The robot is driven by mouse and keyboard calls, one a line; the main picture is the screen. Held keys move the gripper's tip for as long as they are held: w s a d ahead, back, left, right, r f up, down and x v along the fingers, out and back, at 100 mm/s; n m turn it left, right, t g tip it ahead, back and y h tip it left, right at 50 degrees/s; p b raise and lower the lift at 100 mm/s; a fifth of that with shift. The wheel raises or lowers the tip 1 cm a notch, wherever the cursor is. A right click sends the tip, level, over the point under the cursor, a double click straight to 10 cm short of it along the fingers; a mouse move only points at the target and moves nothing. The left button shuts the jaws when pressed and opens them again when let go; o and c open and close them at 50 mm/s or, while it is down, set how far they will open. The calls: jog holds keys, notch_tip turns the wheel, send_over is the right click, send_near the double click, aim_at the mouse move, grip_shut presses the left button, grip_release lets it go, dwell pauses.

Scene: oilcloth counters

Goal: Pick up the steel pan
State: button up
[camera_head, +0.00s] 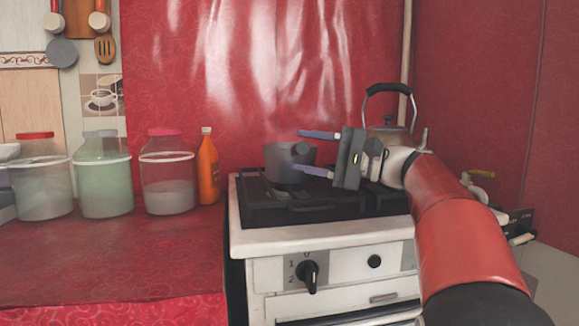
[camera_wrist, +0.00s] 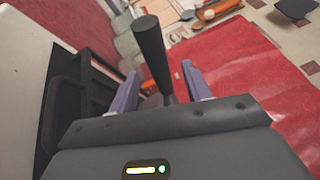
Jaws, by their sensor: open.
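The steel pan (camera_head: 280,165) is a small grey pot on the left part of the stove top. Its dark handle points toward the head camera. My gripper (camera_head: 303,152) comes in from the right, with its two purple fingers open, one higher and one lower, level with the pan's handle. In the wrist view the dark handle (camera_wrist: 151,50) rises between the two fingers of my gripper (camera_wrist: 160,82). I cannot tell whether either finger touches it. The pan's body is mostly hidden there behind the handle and my gripper.
A steel kettle (camera_head: 390,125) stands at the back right of the stove (camera_head: 320,237), behind my gripper. An orange bottle (camera_head: 207,170) and several jars, one with a pink lid (camera_head: 167,185), stand left of the stove. The red counter (camera_head: 110,255) is clear in front.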

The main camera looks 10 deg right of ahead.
aim_at(291, 147)
jog(key=x, duration=0.4)
jog(key=shift+w, duration=0.2)
jog(key=shift+c, duration=0.4)
grip_shut()
dwell(0.6)
jog(key=shift+r, duration=0.15)
